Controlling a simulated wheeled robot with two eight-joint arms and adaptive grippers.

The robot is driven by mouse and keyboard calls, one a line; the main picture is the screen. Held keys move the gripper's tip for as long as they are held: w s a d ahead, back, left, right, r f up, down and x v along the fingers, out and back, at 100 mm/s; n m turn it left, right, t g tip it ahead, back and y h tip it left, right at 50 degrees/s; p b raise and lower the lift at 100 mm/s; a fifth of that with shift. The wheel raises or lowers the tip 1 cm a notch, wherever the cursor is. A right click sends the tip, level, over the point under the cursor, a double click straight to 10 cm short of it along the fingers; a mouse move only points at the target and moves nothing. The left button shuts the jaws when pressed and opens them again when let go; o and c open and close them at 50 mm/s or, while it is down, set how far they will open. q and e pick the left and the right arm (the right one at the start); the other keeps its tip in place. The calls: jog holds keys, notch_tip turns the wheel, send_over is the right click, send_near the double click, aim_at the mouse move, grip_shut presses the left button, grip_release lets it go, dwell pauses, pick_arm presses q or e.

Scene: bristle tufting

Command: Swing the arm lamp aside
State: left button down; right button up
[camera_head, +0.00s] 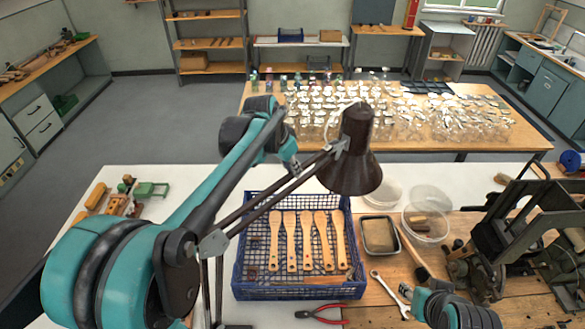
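The arm lamp has a dark brown shade (352,165) that hangs above the far right part of the blue crate. Its thin double arm (275,202) slopes up from a joint at the left to the shade. My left arm comes in from the lower left and bends at the wrist. My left gripper (291,158) points down beside the upper part of the lamp arm, left of the shade. Its fingers are too small and overlapped to show whether they are open or touch the lamp. The tip of my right arm (420,298) shows at the lower right; its fingers are unclear.
The blue crate (241,278) holds several wooden brush bodies. A metal tray (380,236), clear tub (427,222), wrench (390,293) and red pliers (322,314) lie nearby. A black machine (520,230) stands at the right. White tabletop (200,184) is bare behind the crate.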

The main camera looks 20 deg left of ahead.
pick_arm(q)
jog(key=w+a+n+y, duration=0.1)
jog(key=a+n, duration=0.4)
jog(key=a, duration=1.2)
jog(key=w+a+n+y, duration=0.1)
jog(key=a+n+y, duration=0.2)
jog(key=a, duration=1.4)
jog(key=shift+n+b, duration=0.3)
jog(key=shift+n, duration=0.8)
jog(key=c, duration=1.5)
grip_release()
jog(key=shift+r, duration=0.1)
